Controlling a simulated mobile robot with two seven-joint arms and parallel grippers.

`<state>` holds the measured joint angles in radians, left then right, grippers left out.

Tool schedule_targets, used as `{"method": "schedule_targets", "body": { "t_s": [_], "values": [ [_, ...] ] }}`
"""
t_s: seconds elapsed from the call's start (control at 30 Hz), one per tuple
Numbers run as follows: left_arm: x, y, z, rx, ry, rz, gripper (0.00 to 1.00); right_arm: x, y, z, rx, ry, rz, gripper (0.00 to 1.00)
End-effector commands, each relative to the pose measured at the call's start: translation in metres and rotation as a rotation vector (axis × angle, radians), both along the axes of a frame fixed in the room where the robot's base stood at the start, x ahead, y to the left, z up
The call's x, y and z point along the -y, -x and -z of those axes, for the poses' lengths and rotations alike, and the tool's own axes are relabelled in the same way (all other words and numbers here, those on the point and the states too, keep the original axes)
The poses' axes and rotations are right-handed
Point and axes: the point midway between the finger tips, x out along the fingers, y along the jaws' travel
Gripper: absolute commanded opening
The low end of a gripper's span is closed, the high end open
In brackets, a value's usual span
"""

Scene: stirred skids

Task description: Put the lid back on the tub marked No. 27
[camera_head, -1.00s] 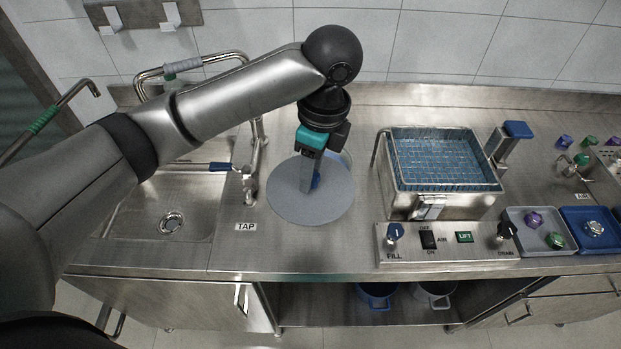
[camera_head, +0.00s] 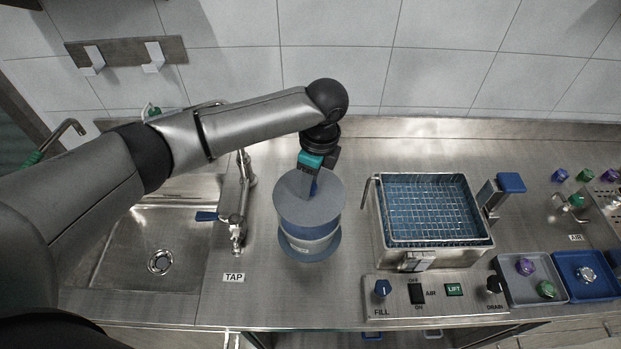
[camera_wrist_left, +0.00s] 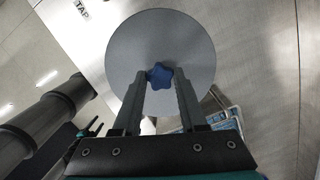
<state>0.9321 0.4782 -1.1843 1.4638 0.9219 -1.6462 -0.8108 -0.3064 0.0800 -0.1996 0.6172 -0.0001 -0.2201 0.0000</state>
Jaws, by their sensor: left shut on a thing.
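My left gripper (camera_head: 312,190) is shut on the blue star-shaped knob (camera_wrist_left: 160,76) of a round grey lid (camera_head: 293,205). The lid also fills the upper middle of the left wrist view (camera_wrist_left: 135,40). In the head view the lid overlaps the top of a pale tub (camera_head: 312,238) that has a blue-grey flange (camera_head: 310,255) low around it and stands on the counter. The lid hides the tub's mouth, and I cannot tell how large the gap between them is. Marking on the tub is too small to read. My right gripper is not in view.
A sink (camera_head: 150,240) and tap (camera_head: 238,205) lie left of the tub. A steel bath with a wire basket (camera_head: 432,210) and its control panel (camera_head: 435,297) stand to the right. Small trays (camera_head: 528,292) with coloured knobs are further right. Some bare counter lies between tub and bath.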

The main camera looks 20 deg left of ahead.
Motion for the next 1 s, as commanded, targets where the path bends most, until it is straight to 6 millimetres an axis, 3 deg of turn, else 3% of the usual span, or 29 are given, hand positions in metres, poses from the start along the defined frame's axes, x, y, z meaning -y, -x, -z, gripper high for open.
{"method": "schedule_targets", "body": {
  "t_s": [0.43,0.7,1.0],
  "values": [
    [-0.001,0.000,0.037,0.002,-0.002,0.000,0.00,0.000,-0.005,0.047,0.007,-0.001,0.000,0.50],
    [0.000,0.000,0.052,-0.001,-0.001,-0.002,0.00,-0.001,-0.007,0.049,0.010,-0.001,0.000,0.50],
    [0.000,0.000,0.054,0.000,0.000,-0.001,0.00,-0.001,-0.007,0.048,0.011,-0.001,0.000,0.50]
  ]
}}
